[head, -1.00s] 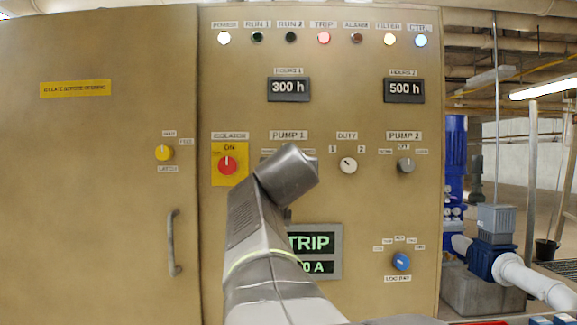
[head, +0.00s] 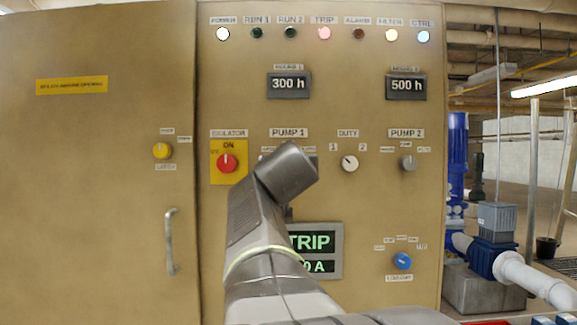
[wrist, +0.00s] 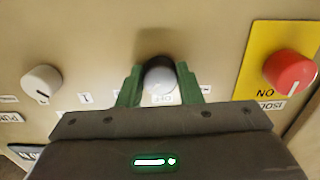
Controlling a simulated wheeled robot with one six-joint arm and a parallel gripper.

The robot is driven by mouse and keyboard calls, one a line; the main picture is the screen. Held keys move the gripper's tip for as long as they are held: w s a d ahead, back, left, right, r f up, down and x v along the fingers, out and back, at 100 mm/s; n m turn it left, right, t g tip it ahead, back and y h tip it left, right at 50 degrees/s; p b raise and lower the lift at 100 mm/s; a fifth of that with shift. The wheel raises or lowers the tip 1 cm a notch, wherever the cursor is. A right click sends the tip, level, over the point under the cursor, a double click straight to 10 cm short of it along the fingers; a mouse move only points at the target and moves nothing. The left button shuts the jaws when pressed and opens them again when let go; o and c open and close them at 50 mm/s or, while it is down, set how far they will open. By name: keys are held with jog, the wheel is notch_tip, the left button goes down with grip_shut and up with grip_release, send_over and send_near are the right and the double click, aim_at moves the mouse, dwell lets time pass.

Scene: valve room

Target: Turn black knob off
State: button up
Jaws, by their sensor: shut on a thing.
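The Pump 1 knob (wrist: 161,84) is in the middle of the wrist view, dark at its top with a pale, glare-washed face. My gripper (wrist: 159,72) is shut on it, with one green finger on each side. In the head view my arm hides the knob and my fingers below the Pump 1 label (head: 288,133). The trip lamp (head: 324,33) glows red, and the display (head: 312,242) reads TRIP.
A red isolator knob on a yellow plate (head: 228,163) is close left of my arm. The white duty knob (head: 349,163) is close right. A grey Pump 2 knob (head: 408,163) and a blue knob (head: 402,261) are farther right. A door handle (head: 170,241) protrudes at left.

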jog(key=shift+n, duration=0.3)
jog(key=shift+d+n+p, duration=0.1)
jog(key=shift+n+p, duration=0.3)
jog(key=shift+n, duration=3.6)
jog(key=o, duration=1)
jog(key=shift+s, duration=0.1)
